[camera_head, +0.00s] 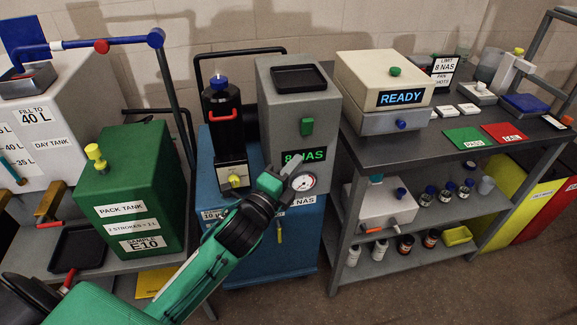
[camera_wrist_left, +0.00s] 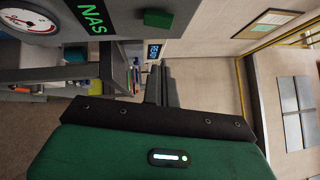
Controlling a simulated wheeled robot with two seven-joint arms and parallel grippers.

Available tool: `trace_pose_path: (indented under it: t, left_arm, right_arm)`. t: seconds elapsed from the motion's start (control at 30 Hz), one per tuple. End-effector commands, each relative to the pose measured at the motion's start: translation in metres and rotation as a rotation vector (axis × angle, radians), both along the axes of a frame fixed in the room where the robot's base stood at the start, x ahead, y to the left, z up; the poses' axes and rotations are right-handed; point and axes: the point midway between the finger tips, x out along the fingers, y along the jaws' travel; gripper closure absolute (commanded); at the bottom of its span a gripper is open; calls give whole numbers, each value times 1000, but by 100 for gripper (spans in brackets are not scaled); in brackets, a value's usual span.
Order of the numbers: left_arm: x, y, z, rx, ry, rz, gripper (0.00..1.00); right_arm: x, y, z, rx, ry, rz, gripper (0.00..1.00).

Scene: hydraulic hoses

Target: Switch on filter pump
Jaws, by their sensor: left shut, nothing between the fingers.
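The filter unit is a grey box (camera_head: 284,104) beside a black canister (camera_head: 221,110) on a blue cart (camera_head: 262,253). Its front carries a square green button (camera_head: 307,127), a lit green "8 NAS" display (camera_head: 303,156) and a round gauge (camera_head: 303,182). My left gripper (camera_head: 303,160) is shut and empty in front of the display, below the green button, partly covering the display and the gauge's edge. In the left wrist view the shut fingers (camera_wrist_left: 161,83) show below the green button (camera_wrist_left: 157,18); contact with the panel cannot be told. The right gripper is not in view.
A green pack tank (camera_head: 128,205) and a white day tank (camera_head: 60,110) stand at the left. At the right a grey bench (camera_head: 372,155) holds a "READY" instrument (camera_head: 386,80), a green card (camera_head: 464,137) and a red card (camera_head: 505,132). Bottles stand on its shelves.

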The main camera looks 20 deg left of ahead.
Motion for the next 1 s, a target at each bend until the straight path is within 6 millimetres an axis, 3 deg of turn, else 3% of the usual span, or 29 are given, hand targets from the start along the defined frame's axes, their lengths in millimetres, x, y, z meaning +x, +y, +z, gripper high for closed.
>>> trace_pose_path:
  t: [0.33, 0.5, 1.0]
  left_arm:
    - [62, -13, 12, -2, -1, 1, 100]
    - [82, 2, 16, 1, 1, 0, 100]
    - [93, 9, 18, -1, 0, 0, 100]
  right_arm:
    - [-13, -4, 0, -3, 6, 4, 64]
    - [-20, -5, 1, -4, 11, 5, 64]
    - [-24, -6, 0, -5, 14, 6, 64]
